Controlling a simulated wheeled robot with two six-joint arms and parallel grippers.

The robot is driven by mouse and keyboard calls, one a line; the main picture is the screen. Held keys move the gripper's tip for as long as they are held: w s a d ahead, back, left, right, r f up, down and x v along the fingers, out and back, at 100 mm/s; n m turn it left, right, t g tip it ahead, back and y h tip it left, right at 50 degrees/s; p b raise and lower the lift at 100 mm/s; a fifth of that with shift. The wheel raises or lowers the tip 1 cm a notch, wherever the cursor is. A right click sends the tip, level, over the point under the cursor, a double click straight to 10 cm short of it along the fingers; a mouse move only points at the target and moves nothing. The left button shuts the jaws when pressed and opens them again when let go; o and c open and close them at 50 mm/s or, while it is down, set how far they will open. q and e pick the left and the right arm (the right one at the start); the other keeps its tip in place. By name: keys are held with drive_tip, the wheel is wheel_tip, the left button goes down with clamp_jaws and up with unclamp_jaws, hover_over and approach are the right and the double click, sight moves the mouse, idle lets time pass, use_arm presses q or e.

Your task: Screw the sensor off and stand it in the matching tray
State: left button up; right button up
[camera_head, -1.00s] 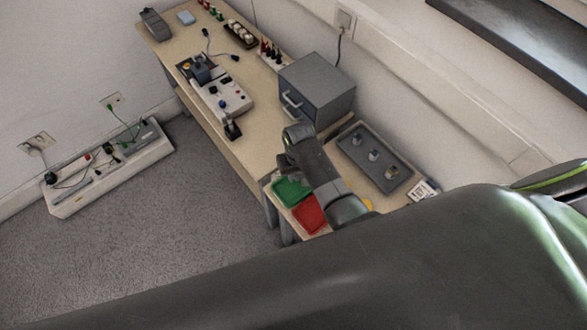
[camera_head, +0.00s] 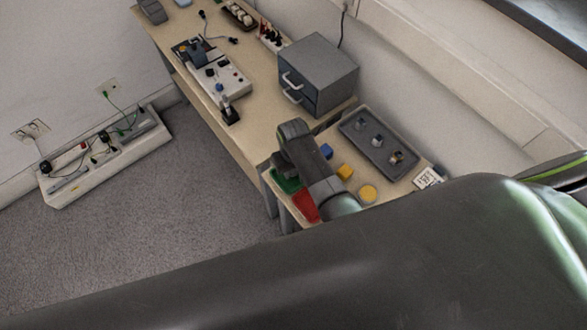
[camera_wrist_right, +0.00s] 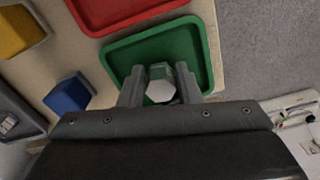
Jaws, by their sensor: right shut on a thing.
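My right gripper (camera_wrist_right: 160,88) is shut on the sensor (camera_wrist_right: 160,91), a small piece with a pale hexagonal face and a greenish-grey side, in the right wrist view. It is over the green tray (camera_wrist_right: 205,65); I cannot tell whether the sensor touches the tray floor. The red tray (camera_wrist_right: 125,8) lies beside the green one. In the head view, my right wrist hides the gripper, the sensor and much of the green tray (camera_head: 284,182); the red tray (camera_head: 304,205) shows partly. My left gripper is not in view.
A blue block (camera_head: 326,151), a yellow block (camera_head: 344,171) and a yellow disc (camera_head: 368,193) are beside my arm. A grey drawer box (camera_head: 322,72) and a white control unit (camera_head: 222,84) stand farther back.

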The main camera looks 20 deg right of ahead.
drive_tip(key=shift+f, duration=0.4)
idle(0.5)
drive_tip(key=o, duration=1.2)
drive_tip(key=shift+r+p, duration=2.45)
drive_tip(key=shift+p, duration=0.3)
drive_tip(key=shift+r, duration=0.1)
drive_tip(key=shift+r+p, duration=0.2)
drive_tip(key=shift+p, duration=0.15)
wheel_tip(320, 180, up, 5)
drive_tip(key=p, duration=0.3)
drive_tip(key=shift+f+p, duration=0.2)
drive_tip(key=shift+p, duration=0.2)
wheel_tip(320, 180, up, 12)
drive_tip(key=shift+r, duration=0.1)
